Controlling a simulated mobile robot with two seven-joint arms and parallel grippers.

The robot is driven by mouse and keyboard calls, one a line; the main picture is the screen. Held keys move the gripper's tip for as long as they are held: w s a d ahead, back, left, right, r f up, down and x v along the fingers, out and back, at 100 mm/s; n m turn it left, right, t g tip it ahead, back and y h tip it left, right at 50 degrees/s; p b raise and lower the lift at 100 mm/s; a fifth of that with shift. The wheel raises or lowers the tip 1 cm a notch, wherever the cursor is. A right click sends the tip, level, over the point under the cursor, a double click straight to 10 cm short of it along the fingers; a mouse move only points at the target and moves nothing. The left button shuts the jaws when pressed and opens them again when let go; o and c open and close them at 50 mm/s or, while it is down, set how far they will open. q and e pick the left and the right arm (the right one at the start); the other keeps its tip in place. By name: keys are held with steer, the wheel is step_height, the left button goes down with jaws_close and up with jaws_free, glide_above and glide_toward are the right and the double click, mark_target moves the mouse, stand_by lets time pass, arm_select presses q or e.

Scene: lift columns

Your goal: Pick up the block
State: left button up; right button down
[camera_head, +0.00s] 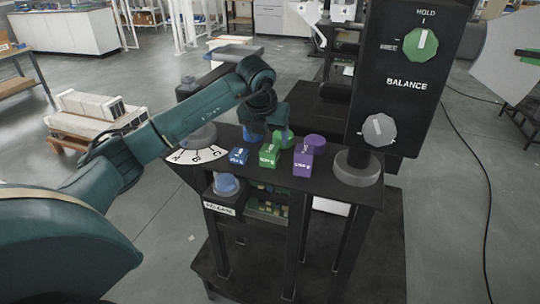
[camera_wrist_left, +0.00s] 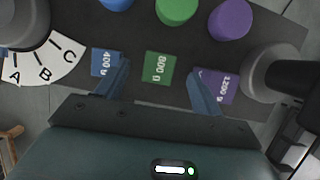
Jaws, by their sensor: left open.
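Three labelled blocks stand on the black bench top: a blue 400 g block (camera_head: 239,156), a green 800 g block (camera_head: 269,155) and a purple 1200 g block (camera_head: 303,161). My left gripper (camera_head: 256,137) is over the bench, just behind the blue and green blocks. In the left wrist view its open fingers (camera_wrist_left: 158,72) point toward the row. The green block (camera_wrist_left: 159,67) shows between them, the blue block (camera_wrist_left: 104,62) is partly behind one finger, and the purple block (camera_wrist_left: 217,86) is partly behind the other. Nothing is held. My right gripper is not seen.
A green cylinder (camera_head: 284,139) and a purple cylinder (camera_head: 315,142) stand behind the blocks; a blue cylinder (camera_wrist_left: 117,4) shows in the left wrist view. A dial with A, B, C (camera_head: 196,154) is left. A tall black BALANCE panel (camera_head: 408,110) stands right.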

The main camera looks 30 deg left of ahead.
mark_target(270, 148)
arm_select(q)
steer(key=x, duration=0.2)
steer(key=s+x, duration=0.1)
steer(key=x, duration=0.2)
steer(key=shift+d+f+p, duration=0.15)
steer(key=shift+f+p, duration=0.15)
steer(key=shift+p, duration=0.05)
jaws_close()
steer(key=shift+w+r, duration=0.15)
steer(key=shift+r, duration=0.1)
stand_by(0.3)
